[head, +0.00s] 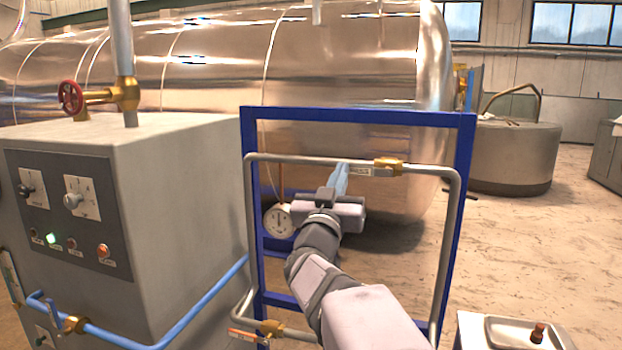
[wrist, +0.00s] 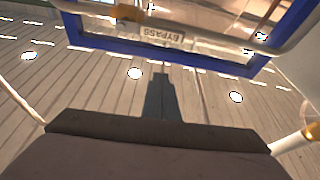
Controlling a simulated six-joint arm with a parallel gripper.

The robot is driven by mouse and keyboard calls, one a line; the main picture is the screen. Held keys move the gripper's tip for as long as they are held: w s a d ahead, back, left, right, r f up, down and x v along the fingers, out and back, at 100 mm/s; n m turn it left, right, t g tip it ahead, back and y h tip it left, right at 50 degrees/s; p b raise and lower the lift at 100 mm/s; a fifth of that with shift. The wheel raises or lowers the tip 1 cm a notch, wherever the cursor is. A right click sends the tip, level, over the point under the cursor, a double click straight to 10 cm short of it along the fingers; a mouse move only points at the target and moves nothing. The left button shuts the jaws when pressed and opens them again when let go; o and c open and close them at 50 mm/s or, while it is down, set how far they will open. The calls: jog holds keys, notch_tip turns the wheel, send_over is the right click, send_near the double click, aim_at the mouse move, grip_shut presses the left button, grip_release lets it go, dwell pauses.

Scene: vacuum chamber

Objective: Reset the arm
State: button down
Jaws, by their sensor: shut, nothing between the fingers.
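My gripper (head: 342,166) is shut and empty in the head view. Its light-blue fingers point up beside the upper grey pipe (head: 310,161) of the blue frame (head: 360,116), just left of a brass valve (head: 388,166). I cannot tell whether the fingers touch the pipe. In the wrist view my gripper (wrist: 160,78) is a dark narrow shape, its tip below a plate marked BYPASS (wrist: 162,36). The blue frame crosses the top of that view.
A grey control cabinet (head: 190,190) with a lit green lamp stands left. A red handwheel (head: 70,97) is above it. A round gauge (head: 278,220) is behind my arm. A small box with a red-topped control (head: 537,332) is bottom right. Open floor (head: 545,240) lies right.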

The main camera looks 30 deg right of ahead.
jog(key=w+a+f+n+g+y, duration=0.1)
jog(key=w+a+f+y, duration=0.1)
jog(key=a+f+y, duration=0.3)
jog(key=w+a+f+n+y, duration=0.1)
jog(key=f+y, duration=0.1)
jog(key=f, duration=0.5)
jog(key=w+a+f+g+y, duration=0.1)
jog(key=w+a+f+y, duration=0.1)
jog(key=a+f+y, duration=0.3)
jog(key=s+a+f+n+g+y, duration=0.1)
jog(key=s+f+g, duration=0.1)
jog(key=f, duration=0.4)
jog(key=s+a+f+g, duration=0.1)
jog(key=s+f, duration=0.1)
jog(key=f, duration=0.3)
jog(key=s+a+f+n+g+y, duration=0.15)
jog(key=s+a+f+g, duration=0.35)
jog(key=s+f, duration=0.7)
jog(key=s+a+f+n+g+p, duration=0.1)
jog(key=s+a+f+n+g, duration=0.1)
jog(key=s, duration=0.6)
jog(key=s+a+f+n+g+p, duration=0.1)
jog(key=s+a+f+g, duration=0.2)
jog(key=s, duration=0.6)
jog(key=shift+s+a+n+g+y, duration=0.15)
jog(key=shift+a+n+g+y, duration=0.2)
jog(key=shift+a, duration=0.35)
